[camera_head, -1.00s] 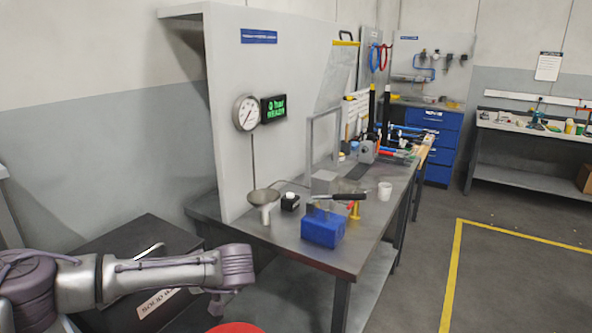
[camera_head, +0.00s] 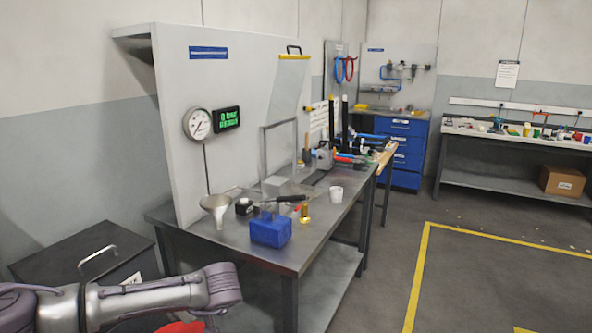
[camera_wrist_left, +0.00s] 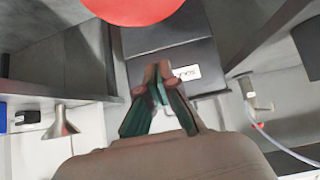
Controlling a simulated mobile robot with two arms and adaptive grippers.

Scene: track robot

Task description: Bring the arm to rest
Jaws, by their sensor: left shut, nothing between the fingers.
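My left arm comes in at the lower left of the head view, with its wrist over the floor beside the dark box. My left gripper (camera_head: 205,314) points down there and shows only in small part. In the left wrist view the left gripper (camera_wrist_left: 158,76) is shut, its fingertips together with nothing between them. It appears in front of the black box (camera_wrist_left: 205,52), which has a white label. My right gripper is in neither view.
A red round surface (camera_wrist_left: 130,8) lies close by; its edge shows in the head view (camera_head: 182,327). The workbench (camera_head: 240,252) holds a funnel (camera_head: 214,209), blue block (camera_head: 271,231) and white cup (camera_head: 336,194). Open floor with yellow lines (camera_head: 418,280) lies right.

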